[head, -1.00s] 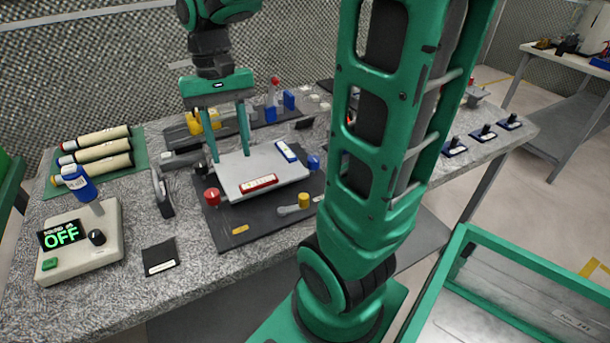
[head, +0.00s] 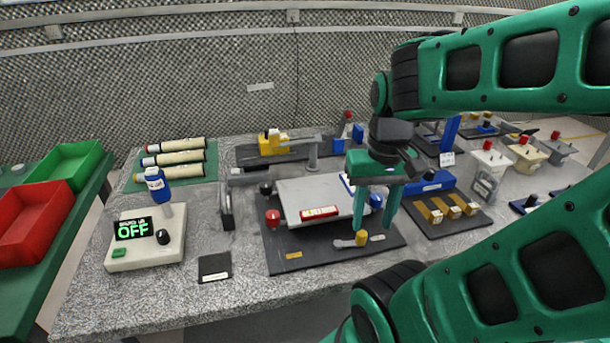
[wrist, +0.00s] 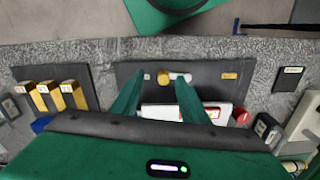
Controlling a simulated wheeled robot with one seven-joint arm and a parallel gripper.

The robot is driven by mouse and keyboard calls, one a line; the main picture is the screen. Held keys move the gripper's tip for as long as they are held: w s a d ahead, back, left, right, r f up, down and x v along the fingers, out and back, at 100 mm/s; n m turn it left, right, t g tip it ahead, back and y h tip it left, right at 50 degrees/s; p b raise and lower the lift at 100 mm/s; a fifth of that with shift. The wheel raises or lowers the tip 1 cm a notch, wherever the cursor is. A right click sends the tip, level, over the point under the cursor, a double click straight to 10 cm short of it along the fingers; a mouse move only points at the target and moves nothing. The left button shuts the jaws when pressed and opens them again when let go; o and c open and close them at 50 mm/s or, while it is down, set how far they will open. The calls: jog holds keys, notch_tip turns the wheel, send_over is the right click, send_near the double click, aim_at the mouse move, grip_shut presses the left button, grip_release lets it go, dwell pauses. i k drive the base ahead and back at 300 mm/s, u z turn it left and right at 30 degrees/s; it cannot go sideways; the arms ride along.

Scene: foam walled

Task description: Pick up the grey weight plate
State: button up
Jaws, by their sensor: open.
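A flat pale grey plate (head: 305,192) with a red label strip lies on a dark board (head: 290,258) in the middle of the bench. I cannot tell for sure that it is the weight plate. My gripper (head: 376,225) is open and empty, fingers pointing down, over the board's right part near the plate's right edge. In the wrist view the fingertips (wrist: 159,80) frame a yellow knob (wrist: 163,77) and a short grey bar (wrist: 180,77). The plate's near edge (wrist: 160,112) shows between the fingers; my gripper body hides the rest.
A red ball knob (head: 273,217) stands left of the plate. A control box (head: 145,250) reading OFF is at front left, a small black pad (head: 214,267) beside it. Yellow blocks (head: 452,211) lie on the right. Bare bench (head: 250,300) shows in front.

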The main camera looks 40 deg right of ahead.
aim_at(484, 189)
jog(key=z, duration=0.1)
jog(key=k, duration=0.45)
jog(key=z, duration=1.55)
